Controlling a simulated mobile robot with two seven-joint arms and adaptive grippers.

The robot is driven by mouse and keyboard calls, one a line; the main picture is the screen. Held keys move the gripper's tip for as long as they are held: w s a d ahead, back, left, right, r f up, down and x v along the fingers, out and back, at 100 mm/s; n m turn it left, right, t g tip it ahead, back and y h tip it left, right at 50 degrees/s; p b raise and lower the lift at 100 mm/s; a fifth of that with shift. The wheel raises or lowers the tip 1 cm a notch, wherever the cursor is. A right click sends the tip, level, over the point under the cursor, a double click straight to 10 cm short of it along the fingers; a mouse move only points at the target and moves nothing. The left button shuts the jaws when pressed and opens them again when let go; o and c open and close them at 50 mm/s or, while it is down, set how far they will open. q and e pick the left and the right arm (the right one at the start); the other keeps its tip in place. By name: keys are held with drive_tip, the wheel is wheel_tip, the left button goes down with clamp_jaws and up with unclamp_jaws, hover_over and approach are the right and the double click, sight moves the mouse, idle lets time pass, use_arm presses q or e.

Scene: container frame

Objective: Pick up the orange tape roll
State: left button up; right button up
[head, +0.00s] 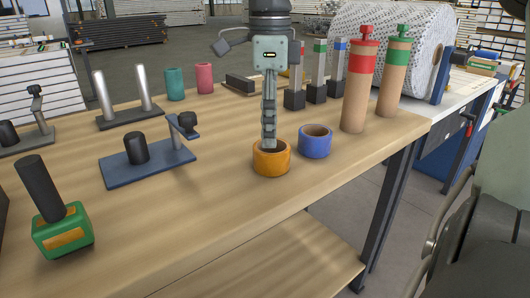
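The orange tape roll (271,165) lies flat on the wooden workbench near its front edge. One gripper, apparently my right (269,143), points straight down over it from the top of the head view. Its fingers are seen edge-on, one in line with the other. The lower fingertip overlaps the roll's opening. I cannot tell whether the fingers touch or clasp the roll's wall. The roll appears to rest on the bench. My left gripper does not show.
A blue tape roll (315,141) stands close to the right. Red-topped (357,95) and green-topped (393,85) cylinders stand farther right. Several dark-based blocks (316,92) are behind. A blue stand (146,165) is left, a green-orange block with handle (64,236) front left. Bench between is clear.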

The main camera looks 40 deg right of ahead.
sight(271, 150)
wheel_tip(271, 150, down, 6)
drive_tip(key=shift+s+d+r, duration=0.1)
drive_tip(key=shift+d+r, duration=0.05)
drive_tip(key=shift+r, duration=0.05)
drive_tip(key=c, duration=1.3)
